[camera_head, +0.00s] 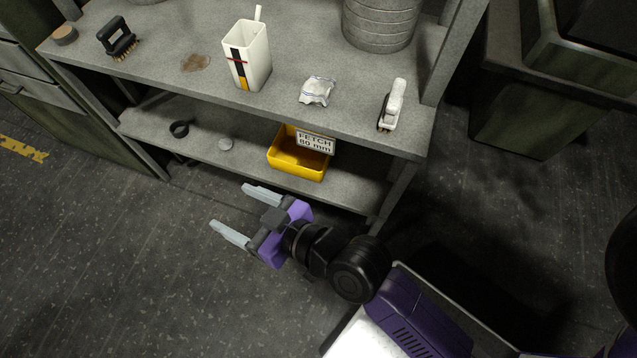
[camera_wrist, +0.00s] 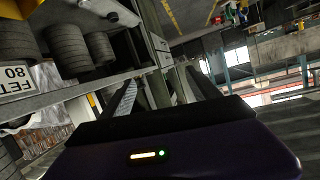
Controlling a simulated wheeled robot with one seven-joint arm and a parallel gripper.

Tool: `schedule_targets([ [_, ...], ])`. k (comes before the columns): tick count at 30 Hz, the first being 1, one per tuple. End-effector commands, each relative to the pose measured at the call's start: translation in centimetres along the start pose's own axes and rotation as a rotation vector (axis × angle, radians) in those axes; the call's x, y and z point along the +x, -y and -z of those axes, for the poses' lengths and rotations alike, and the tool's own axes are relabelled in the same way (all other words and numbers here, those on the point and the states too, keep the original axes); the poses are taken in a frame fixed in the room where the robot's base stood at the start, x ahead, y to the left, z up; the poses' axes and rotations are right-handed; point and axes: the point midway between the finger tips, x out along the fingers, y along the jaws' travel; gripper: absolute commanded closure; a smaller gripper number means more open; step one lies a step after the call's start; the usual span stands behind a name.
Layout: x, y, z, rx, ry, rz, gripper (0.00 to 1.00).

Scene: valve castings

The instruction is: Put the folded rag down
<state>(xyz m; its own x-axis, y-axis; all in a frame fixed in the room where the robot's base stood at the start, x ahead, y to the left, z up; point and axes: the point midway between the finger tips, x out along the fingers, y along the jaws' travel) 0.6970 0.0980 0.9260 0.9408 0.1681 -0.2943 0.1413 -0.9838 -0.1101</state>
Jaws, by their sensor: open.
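A small crumpled white cloth with faint blue marks (camera_head: 317,91), which may be the folded rag, lies on the shelf unit's top (camera_head: 350,122). It sits between a white container and a white-handled brush. My gripper (camera_head: 238,210) is open and empty, with its two pale fingers apart. It is in front of the shelf unit, over the dark floor, and apart from the cloth. In the wrist view my gripper's fingers (camera_wrist: 160,95) point toward the shelf's side, with nothing visible between them.
The top also bears a white container (camera_head: 247,55), a brush (camera_head: 391,105), a dark brush (camera_head: 118,38), a brown stain (camera_head: 195,62) and a ribbed metal drum (camera_head: 380,20). A yellow bin (camera_head: 285,160) labelled "FETCH 80 mm" and a black ring (camera_head: 179,129) are on the lower shelf.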

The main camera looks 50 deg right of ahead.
Motion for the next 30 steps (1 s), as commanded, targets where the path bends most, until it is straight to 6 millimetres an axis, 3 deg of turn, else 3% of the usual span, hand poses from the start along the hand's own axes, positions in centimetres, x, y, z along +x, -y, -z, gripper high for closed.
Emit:
schedule_targets([
  [1,-2.4,-0.2,-1.5,0.024,0.013,-0.031,0.29],
  [6,-9.8,-2.3,-3.9,0.051,0.016,-0.136,0.29],
  [12,-18.3,-4.6,-3.9,0.011,-0.001,-0.192,0.29],
  [15,-21.4,-5.3,-3.1,-0.022,-0.014,-0.191,0.29],
  [21,-24.4,-5.8,-1.7,-0.062,-0.034,-0.171,0.29],
  [30,-24.8,-5.9,-1.4,-0.066,-0.038,-0.167,0.29],
])
